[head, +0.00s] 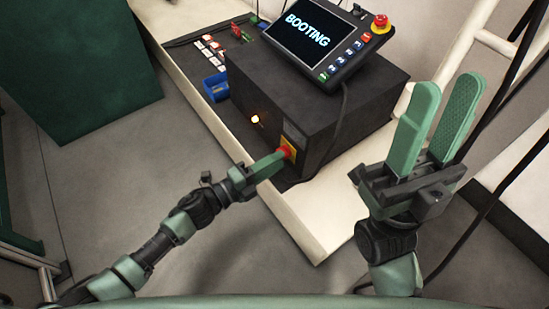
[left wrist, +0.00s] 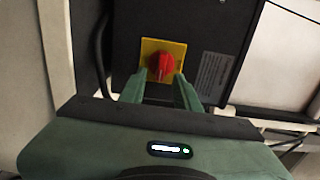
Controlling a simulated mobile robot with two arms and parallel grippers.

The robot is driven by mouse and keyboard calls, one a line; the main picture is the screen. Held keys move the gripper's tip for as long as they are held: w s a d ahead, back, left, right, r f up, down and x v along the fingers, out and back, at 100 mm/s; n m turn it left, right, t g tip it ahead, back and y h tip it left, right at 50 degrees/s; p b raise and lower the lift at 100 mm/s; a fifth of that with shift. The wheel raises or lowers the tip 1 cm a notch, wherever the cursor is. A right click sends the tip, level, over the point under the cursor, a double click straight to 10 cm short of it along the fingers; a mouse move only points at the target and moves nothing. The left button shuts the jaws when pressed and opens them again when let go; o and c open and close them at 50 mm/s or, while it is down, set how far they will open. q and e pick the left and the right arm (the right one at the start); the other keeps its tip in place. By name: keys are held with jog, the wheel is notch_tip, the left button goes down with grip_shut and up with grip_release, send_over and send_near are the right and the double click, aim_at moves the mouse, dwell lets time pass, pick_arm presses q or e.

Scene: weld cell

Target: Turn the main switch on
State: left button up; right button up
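The main switch, a red knob on a yellow plate, is on the front of the black control box (head: 330,110). In the left wrist view the red knob (left wrist: 162,63) sits on its yellow plate (left wrist: 176,47). My left gripper (head: 280,157) is at the switch, its fingers apart. In the left wrist view its fingertips (left wrist: 161,78) lie either side of the knob's lower part; I cannot tell whether they touch it. In the head view the fingers partly hide the switch (head: 288,149). My right gripper (head: 446,90) is open and empty, right of the box.
A pendant (head: 315,45) reading "BOOTING", with a red emergency button (head: 380,23), rests on the box. A cable hangs from the pendant.

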pick_arm(q)
jog(key=p+v, duration=0.1)
jog(key=v, duration=0.6)
jog(key=shift+w, duration=0.1)
